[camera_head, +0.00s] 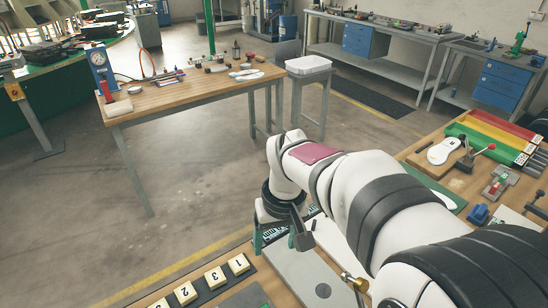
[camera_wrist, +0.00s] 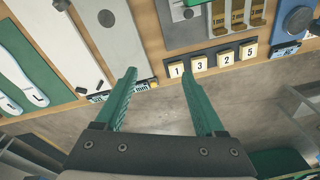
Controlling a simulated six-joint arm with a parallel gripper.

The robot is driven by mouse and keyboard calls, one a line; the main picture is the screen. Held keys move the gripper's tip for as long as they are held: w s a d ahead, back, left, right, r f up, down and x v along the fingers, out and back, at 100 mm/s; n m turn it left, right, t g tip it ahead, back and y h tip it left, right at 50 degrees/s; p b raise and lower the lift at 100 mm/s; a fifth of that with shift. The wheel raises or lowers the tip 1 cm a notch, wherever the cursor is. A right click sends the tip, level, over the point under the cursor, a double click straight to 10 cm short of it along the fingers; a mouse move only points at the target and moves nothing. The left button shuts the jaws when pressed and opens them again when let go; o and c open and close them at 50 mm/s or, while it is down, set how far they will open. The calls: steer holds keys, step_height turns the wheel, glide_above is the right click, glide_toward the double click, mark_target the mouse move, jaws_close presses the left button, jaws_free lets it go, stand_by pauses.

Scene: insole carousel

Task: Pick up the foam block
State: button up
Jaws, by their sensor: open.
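I cannot pick out the foam block with certainty in either view. My gripper (camera_wrist: 158,74) shows two green ribbed fingers spread wide apart, with nothing between them. In the wrist view its fingertips reach towards the edge of a wooden bench, beside the row of numbered tiles (camera_wrist: 212,63). A pale block-like item (camera_head: 118,107) lies on the left wooden table, too small to name surely.
Numbered tiles also show in the head view (camera_head: 212,279). A light grey plate (camera_head: 305,272) lies beside my gripper. White insoles (camera_wrist: 22,70) lie on a green board. Red, yellow and green bins (camera_head: 497,137) stand at the right. Open floor (camera_head: 215,170) separates the benches.

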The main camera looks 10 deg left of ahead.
mark_target(239, 263)
steer(key=w+a+f+n, duration=0.4)
steer(key=w+a+f, duration=0.15)
steer(key=a, duration=0.35)
steer(key=f, duration=0.5)
steer(key=a+f, duration=0.1)
steer(key=f, duration=0.4)
steer(key=w+a+f, duration=0.1)
steer(key=f, duration=0.4)
steer(key=c, duration=1.1)
steer(key=shift+r+t, duration=0.1)
steer(key=shift+t, duration=0.2)
